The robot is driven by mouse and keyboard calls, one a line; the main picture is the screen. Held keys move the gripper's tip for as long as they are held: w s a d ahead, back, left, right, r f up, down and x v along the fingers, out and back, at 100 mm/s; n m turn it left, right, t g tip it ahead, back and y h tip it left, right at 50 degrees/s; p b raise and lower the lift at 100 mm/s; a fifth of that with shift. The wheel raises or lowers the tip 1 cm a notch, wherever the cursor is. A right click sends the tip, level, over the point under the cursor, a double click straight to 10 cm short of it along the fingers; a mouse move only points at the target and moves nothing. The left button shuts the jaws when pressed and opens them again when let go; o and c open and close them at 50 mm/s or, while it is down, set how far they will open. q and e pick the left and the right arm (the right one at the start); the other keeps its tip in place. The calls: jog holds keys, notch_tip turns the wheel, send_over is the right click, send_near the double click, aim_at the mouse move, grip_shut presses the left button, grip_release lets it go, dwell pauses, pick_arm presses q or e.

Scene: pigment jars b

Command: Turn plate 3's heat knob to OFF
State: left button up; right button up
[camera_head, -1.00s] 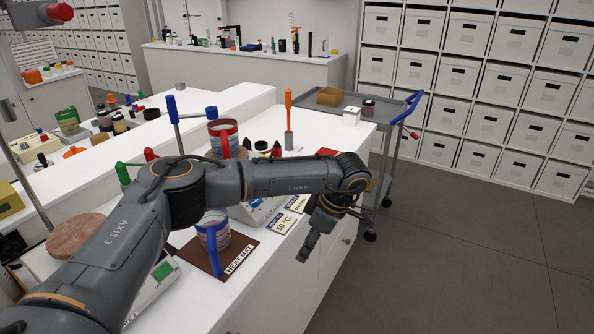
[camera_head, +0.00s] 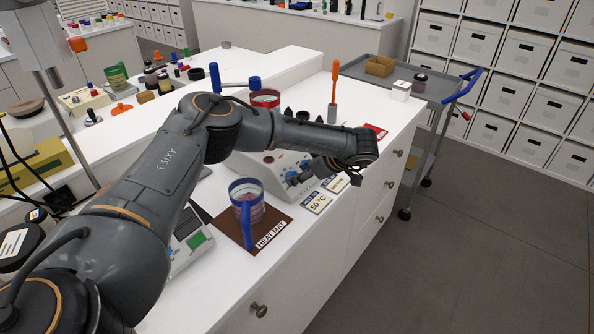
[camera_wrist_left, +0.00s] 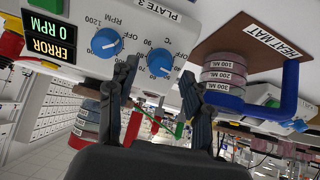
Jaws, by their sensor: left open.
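Plate 3 (camera_head: 255,163) is a white hotplate on the counter, partly hidden behind my left arm. In the left wrist view its front panel (camera_wrist_left: 135,22) appears upside down, with a blue heat knob (camera_wrist_left: 160,63) beside the °C scale and a blue RPM knob (camera_wrist_left: 106,42). I cannot read the heat knob's exact setting. My left gripper (camera_wrist_left: 159,72) is open, its fingers either side of the heat knob in that view; contact cannot be told. In the head view the left gripper (camera_head: 303,184) is at the plate's front. My right gripper is not in view.
A beaker (camera_head: 247,206) with a blue handle stands on the brown heat mat (camera_head: 273,229), close to the gripper. Label cards (camera_head: 318,204) lie before the plate. An orange-handled tool (camera_head: 334,85) stands upright behind. A grey trolley (camera_head: 437,88) is beyond the counter; the floor is clear.

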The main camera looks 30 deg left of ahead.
pick_arm(q)
jog(key=shift+x, duration=0.85)
jog(key=shift+a+f, duration=0.15)
jog(key=shift+f, duration=0.1)
jog(key=shift+c, duration=1.3)
grip_shut()
